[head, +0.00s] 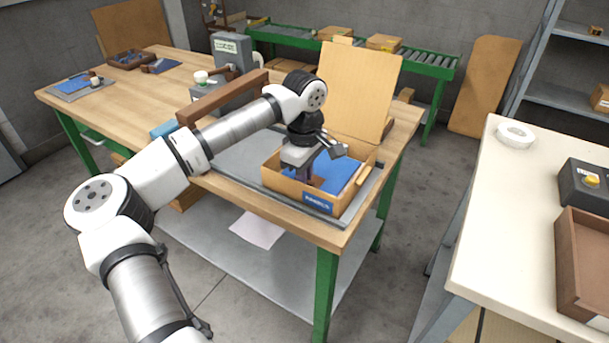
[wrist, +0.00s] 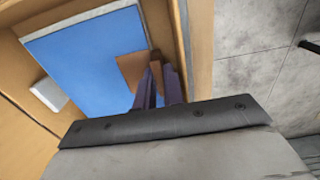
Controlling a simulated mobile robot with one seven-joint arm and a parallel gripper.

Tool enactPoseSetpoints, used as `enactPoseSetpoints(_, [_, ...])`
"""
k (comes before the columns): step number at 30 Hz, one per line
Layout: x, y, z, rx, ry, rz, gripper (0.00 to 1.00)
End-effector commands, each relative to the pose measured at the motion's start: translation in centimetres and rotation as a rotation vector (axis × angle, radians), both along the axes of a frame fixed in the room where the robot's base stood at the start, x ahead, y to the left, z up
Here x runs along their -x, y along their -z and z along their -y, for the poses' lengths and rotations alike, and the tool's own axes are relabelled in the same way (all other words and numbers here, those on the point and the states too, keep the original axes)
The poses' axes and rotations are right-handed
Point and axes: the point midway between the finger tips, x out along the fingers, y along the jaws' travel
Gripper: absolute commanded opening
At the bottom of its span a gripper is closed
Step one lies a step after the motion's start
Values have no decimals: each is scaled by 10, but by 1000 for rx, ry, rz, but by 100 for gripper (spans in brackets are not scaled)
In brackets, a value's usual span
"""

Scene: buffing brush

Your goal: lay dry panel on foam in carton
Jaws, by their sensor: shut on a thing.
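The carton (head: 359,196) stands open on the bench with its tall flap raised at the back. Blue foam (head: 347,173) covers much of its floor; it also fills the upper left of the wrist view (wrist: 85,60). My gripper (head: 306,177) reaches down inside the carton, its fingers (wrist: 157,88) shut on a small flat brown piece, which looks like the panel (wrist: 130,68). The panel is over or against the foam near the carton wall; I cannot tell whether it touches. Its near part is hidden by the fingers.
A small white block (wrist: 48,95) lies beside the foam. A grey machine (head: 231,50) and a blue block (head: 164,130) are farther left on the bench. A pale table (head: 510,190) with a brown tray (head: 585,265) stands at right, across an open floor gap.

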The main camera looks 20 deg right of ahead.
Motion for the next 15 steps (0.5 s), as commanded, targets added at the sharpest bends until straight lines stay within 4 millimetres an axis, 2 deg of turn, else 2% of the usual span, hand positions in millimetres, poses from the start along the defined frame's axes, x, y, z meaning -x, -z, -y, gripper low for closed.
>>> enactPoseSetpoints(8, [0, 4, 0, 0, 0, 0, 0])
enactPoseSetpoints(9, [0, 2, 0, 0, 0, 0, 14])
enactPoseSetpoints(10, [0, 2, 0, 0, 0, 0, 18])
enactPoseSetpoints(15, [0, 2, 0, 0, 0, 0, 19])
